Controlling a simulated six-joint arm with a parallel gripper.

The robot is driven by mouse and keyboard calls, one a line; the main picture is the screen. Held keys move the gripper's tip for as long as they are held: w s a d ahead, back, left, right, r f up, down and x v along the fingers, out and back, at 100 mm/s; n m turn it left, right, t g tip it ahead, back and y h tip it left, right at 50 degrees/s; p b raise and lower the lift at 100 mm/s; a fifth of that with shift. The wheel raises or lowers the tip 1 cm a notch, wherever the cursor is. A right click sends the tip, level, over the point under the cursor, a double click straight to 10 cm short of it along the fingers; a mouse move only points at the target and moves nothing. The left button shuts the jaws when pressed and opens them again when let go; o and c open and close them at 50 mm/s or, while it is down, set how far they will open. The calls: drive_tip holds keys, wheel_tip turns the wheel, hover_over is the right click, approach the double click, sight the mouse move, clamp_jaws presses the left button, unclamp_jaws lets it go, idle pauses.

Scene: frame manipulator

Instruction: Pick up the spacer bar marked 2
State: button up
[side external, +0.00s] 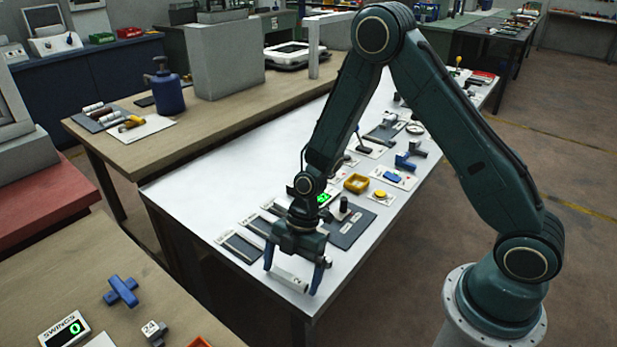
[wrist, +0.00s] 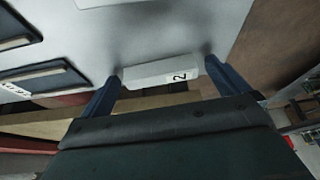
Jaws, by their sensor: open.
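The spacer bar is a pale block with a black 2 on a white label near its right end in the wrist view (wrist: 155,73). It also shows in the side view (side external: 291,281), low at the near end of the white table (side external: 190,190). My gripper (wrist: 164,68) is open, with one blue finger beyond each end of the bar; it also shows in the side view (side external: 293,277). A small gap shows at the bar's right end. The left finger is very close to the other end; I cannot tell whether it touches.
Dark flat trays (side external: 241,247) lie just behind my gripper; one also shows in the wrist view (wrist: 45,77). A black post (side external: 343,205) stands on a grey plate nearby. The table's front edge is close to the bar. A yellow open box (side external: 357,184) sits farther back.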

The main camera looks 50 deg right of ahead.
drive_tip(key=c, duration=0.9)
drive_tip(key=shift+r, duration=0.15)
drive_tip(key=shift+c, duration=0.2)
wheel_tip(320, 180, up, 20)
idle(0.4)
idle(0.5)
